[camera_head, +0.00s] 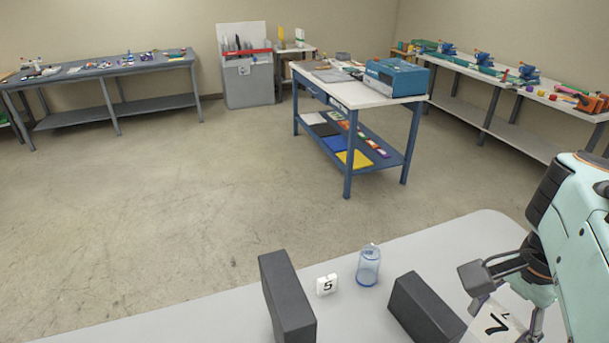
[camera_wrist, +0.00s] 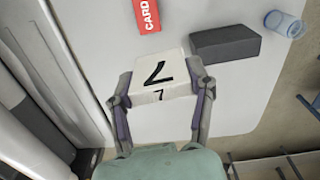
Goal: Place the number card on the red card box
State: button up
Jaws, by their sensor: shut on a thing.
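The white number card (camera_wrist: 157,75), marked with a black 7, is between the two fingers of my gripper (camera_wrist: 159,92) in the wrist view. In the head view, the card (camera_head: 494,322) shows at the lower right, tilted, with my gripper (camera_head: 508,298) shut on it. The red card box (camera_wrist: 147,14), with white lettering "CARD", lies on the grey table beyond the card in the wrist view; its far end is cut off by the frame. The card and the red box appear apart. I cannot make out the red box in the head view.
On the table (camera_head: 220,325) stand two dark blocks (camera_head: 288,300) (camera_head: 425,308), a white piece marked 5 (camera_head: 327,285) and a clear bluish cup (camera_head: 368,266). One dark block (camera_wrist: 225,46) is right of the red box. A blue-legged workbench (camera_head: 350,95) stands beyond open floor.

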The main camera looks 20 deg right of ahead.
jog(key=shift+m, duration=0.8)
jog(key=s+f, duration=0.1)
jog(key=f, duration=0.7)
jog(key=s+f, duration=0.1)
jog(key=f, duration=0.8)
jog(key=s+f, duration=0.1)
jog(key=f, duration=0.8)
jog(key=shift+s+d+f, duration=0.2)
jog(key=shift+s+d, duration=0.05)
jog(key=shift+d, duration=0.15)
jog(key=shift+f, duration=0.15)
jog(key=o, duration=1.1)
